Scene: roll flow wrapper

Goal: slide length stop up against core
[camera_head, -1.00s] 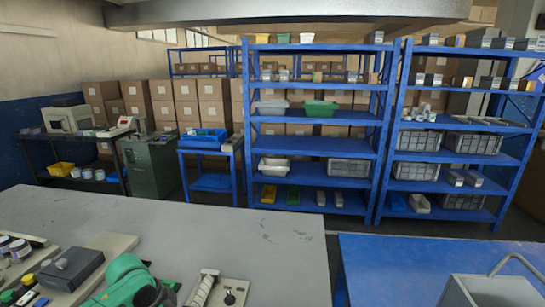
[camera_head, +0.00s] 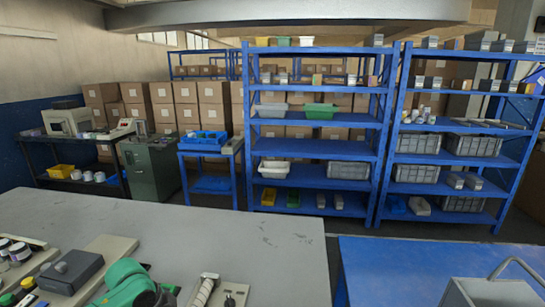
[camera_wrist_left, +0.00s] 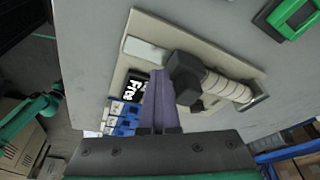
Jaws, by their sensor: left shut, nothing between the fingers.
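In the left wrist view a cream board (camera_wrist_left: 140,70) carries a ribbed, pale cylinder (camera_wrist_left: 222,84) that looks like the core. A dark block (camera_wrist_left: 184,78) sits at the cylinder's near end. I cannot tell for sure which part is the length stop. My left gripper (camera_wrist_left: 159,78) has its purple fingers shut and empty, with the tips over the board close beside the dark block; contact is unclear. In the head view the ribbed cylinder (camera_head: 205,289) shows at the bottom edge, right of my green left arm (camera_head: 127,284), which hides part of the board. My right gripper is not in view.
A grey box (camera_head: 70,270) and several jars (camera_head: 14,250) stand left of my arm on the grey table (camera_head: 180,226). A blue table (camera_head: 400,262) with a grey handled bin (camera_head: 490,293) is right. The grey table's back is clear.

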